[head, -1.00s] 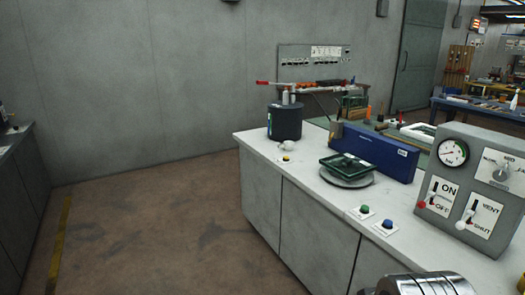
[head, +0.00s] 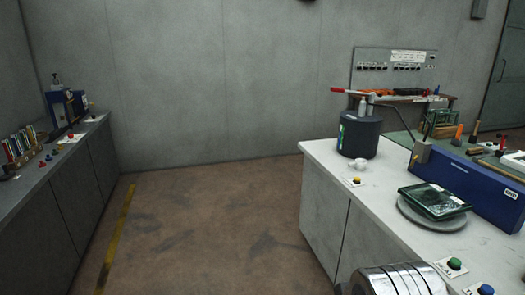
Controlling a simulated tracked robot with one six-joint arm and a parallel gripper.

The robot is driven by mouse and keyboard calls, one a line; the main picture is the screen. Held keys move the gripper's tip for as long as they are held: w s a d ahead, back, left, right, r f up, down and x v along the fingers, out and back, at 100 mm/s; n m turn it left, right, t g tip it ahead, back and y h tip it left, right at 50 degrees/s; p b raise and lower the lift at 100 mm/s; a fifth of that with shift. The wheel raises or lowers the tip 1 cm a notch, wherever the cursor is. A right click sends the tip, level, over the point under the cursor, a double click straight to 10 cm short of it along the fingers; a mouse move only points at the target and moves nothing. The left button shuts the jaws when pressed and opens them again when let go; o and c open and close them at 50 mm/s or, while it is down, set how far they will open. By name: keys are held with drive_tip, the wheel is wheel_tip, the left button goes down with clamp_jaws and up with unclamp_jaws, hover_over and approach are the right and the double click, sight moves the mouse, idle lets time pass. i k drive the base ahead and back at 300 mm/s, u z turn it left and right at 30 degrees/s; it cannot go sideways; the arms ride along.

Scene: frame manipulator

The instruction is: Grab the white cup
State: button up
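A small white object (head: 358,163), which looks like the white cup, stands on the pale worktop (head: 328,157) near its far left corner. It is just in front of the dark round canister (head: 360,138) and behind a yellow button (head: 357,180). It is small in the picture, so its exact shape is hard to tell. A ribbed metal part of my arm shows at the bottom edge, but my gripper is not in view. Nothing of mine is near the white object.
A green tray (head: 436,199) sits on a round grey plate (head: 408,211). Behind it stands a long blue box (head: 465,184). Green (head: 454,264) and blue (head: 486,289) buttons lie nearer. A cluttered counter (head: 92,129) runs along the left. The brown floor (head: 220,220) between is clear.

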sight(360, 165)
drive_tip(key=u, duration=0.2)
drive_tip(key=i, duration=2.2)
drive_tip(key=z, duration=0.65)
drive_tip(key=i, duration=1.25)
drive_tip(key=z, duration=0.45)
